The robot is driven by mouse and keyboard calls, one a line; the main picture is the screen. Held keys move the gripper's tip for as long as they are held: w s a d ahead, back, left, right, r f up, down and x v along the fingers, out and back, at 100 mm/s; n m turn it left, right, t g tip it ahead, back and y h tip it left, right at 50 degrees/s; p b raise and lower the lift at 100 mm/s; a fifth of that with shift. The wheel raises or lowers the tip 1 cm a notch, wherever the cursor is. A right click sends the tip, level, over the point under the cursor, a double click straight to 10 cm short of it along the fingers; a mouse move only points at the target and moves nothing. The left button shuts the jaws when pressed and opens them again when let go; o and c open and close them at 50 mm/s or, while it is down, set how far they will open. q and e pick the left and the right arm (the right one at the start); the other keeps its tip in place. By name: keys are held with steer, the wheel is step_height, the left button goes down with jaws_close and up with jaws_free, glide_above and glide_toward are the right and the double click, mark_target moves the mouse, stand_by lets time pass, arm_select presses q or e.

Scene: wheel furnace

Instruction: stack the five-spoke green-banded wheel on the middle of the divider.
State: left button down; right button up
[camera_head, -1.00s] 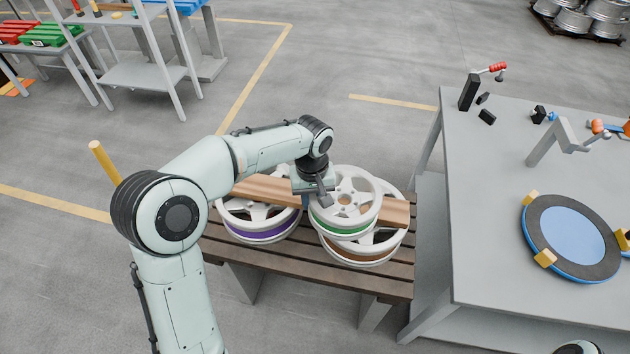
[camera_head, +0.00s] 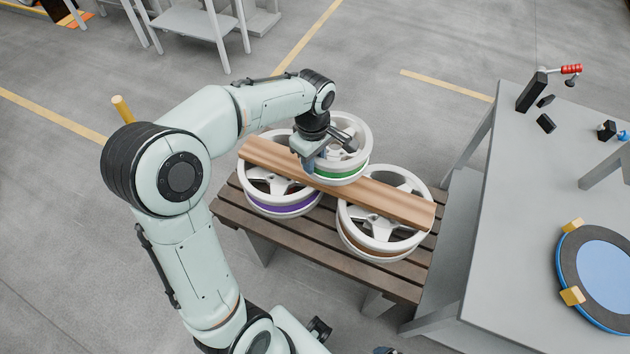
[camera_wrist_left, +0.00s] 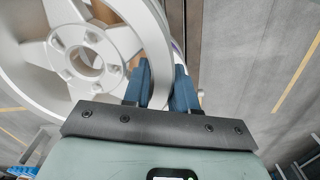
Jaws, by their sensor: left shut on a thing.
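The green-banded wheel (camera_head: 345,175) is white with spokes; its rim also shows large in the left wrist view (camera_wrist_left: 150,30). My left gripper (camera_head: 308,162) is shut on its near-left rim, with a blue finger on each side of the rim in the wrist view (camera_wrist_left: 162,88). The wheel is over the middle of the wooden divider (camera_head: 395,202), roughly level. I cannot tell whether it touches the board. The divider lies across a purple-banded wheel (camera_head: 285,210) on the left and a brown-banded wheel (camera_head: 375,252) on the right. My right gripper is not in view.
The lower wheels sit on a dark slatted bench (camera_head: 300,235). A grey table (camera_head: 510,230) stands close on the right, with a blue round fixture (camera_head: 605,265) and black parts (camera_head: 545,123). A grey shelf rack (camera_head: 200,22) stands at the back left.

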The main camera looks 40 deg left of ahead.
arm_select(q)
step_height(320, 180, down, 9)
steer(key=shift+w+f+b, duration=0.2)
steer(key=shift+b, duration=0.1)
stand_by(0.4)
steer(key=c, duration=1.3)
jaws_free()
steer(key=shift+s+f, duration=0.1)
steer(key=shift+f, duration=0.15)
steer(key=o, duration=0.4)
steer(key=shift+r, duration=0.1)
step_height(320, 180, up, 12)
steer(key=shift+r+p, duration=0.15)
steer(key=shift+p, duration=0.45)
